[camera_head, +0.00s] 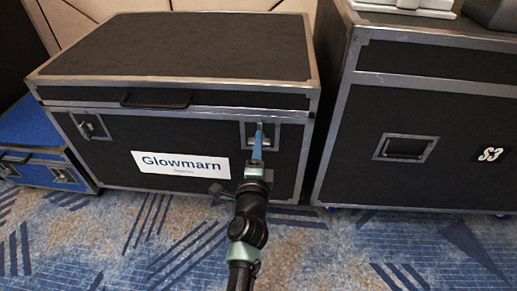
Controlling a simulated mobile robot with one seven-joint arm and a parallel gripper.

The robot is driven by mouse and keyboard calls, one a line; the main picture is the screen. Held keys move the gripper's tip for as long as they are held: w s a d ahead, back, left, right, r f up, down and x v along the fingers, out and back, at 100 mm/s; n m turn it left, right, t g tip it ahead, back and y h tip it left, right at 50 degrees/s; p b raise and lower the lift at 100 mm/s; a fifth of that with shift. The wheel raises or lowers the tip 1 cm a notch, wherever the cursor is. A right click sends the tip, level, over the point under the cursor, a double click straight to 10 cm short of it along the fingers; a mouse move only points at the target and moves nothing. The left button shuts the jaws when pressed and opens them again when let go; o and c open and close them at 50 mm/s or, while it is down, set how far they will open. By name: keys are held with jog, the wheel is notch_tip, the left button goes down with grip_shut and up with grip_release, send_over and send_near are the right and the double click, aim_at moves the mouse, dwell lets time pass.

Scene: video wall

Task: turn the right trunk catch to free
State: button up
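The black trunk (100,164) with metal edges and a white "Glowmarn" label (181,164) stands in the middle left, its lid down. The left trunk catch (88,127) shows on its front near the left end. The right trunk catch (251,132) sits in a metal dish on the front near the right end, partly hidden by my gripper. My gripper (259,130) has blue fingers that reach up in front of the right catch. The fingers overlap in this view, so I cannot tell whether they touch the catch or are open or shut. The turn of the right catch is hidden.
A larger black case (350,172) marked S3 stands close on the right, with a narrow gap between. A small blue case (35,135) stands at the left. A lid handle (156,100) sticks out from the trunk front. The patterned carpet (150,240) in front is clear.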

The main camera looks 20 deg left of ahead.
jog(key=shift+c, duration=0.3)
grip_shut()
jog(key=shift+n, duration=0.3)
jog(key=shift+a+n+p, duration=0.1)
jog(key=shift+n+p, duration=2.5)
jog(key=shift+n, duration=6)
